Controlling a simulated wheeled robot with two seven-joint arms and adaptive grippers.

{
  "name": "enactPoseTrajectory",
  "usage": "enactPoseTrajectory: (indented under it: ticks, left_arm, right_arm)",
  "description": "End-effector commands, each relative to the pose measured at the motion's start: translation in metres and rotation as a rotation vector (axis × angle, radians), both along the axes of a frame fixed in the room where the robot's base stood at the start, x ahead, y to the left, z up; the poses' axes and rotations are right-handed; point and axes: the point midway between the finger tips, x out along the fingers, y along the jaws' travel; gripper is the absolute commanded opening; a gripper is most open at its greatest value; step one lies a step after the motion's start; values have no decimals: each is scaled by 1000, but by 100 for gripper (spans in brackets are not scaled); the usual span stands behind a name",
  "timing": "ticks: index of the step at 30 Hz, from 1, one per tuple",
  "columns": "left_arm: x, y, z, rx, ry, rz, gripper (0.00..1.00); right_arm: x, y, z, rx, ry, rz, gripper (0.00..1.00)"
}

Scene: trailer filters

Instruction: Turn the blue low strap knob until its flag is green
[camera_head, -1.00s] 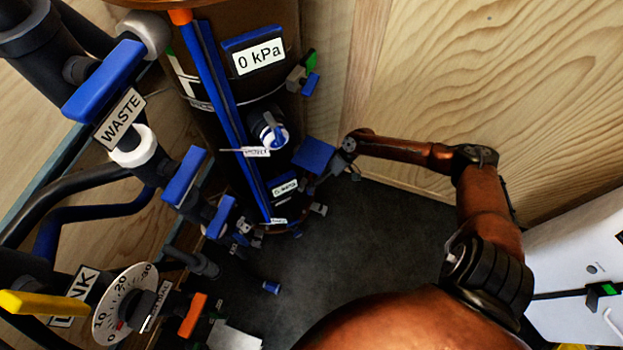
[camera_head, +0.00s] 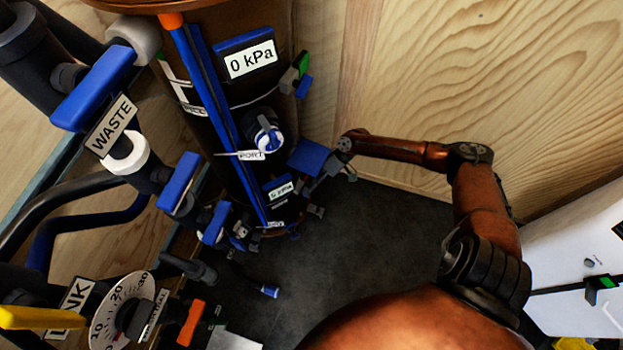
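My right arm comes in from the lower right and bends back toward the foot of the dark tank (camera_head: 212,133). My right gripper (camera_head: 318,183) is small and dark at the tank's lower right side, and its fingers cannot be made out clearly. A flat blue piece (camera_head: 307,157) shows beside it; I cannot tell whether it is the low strap knob or another part. No flag can be made out there. Higher on the tank, a strap fitting has a blue knob (camera_head: 304,87) and a green flag (camera_head: 302,64). My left gripper is not in view.
Pipes with blue handles and a WASTE label (camera_head: 112,124) fill the left. A dial (camera_head: 112,312), a yellow lever (camera_head: 40,318) and an orange handle (camera_head: 190,323) are at lower left. A wooden wall (camera_head: 480,80) stands behind the arm. Dark floor (camera_head: 370,230) is clear.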

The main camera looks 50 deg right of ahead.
Motion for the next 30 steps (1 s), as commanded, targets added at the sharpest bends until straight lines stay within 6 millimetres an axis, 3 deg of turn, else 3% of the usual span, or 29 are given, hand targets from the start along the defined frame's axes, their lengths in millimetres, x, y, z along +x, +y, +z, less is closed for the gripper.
enactPoseTrajectory:
  ticks: [7,21,30]
  left_arm:
    - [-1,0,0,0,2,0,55]
    - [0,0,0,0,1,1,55]
    - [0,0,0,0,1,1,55]
  right_arm:
    - [-4,-12,12,-2,-2,-2,26]
    - [-27,-65,78,-1,1,-1,26]
    - [-31,-74,90,0,0,0,26]
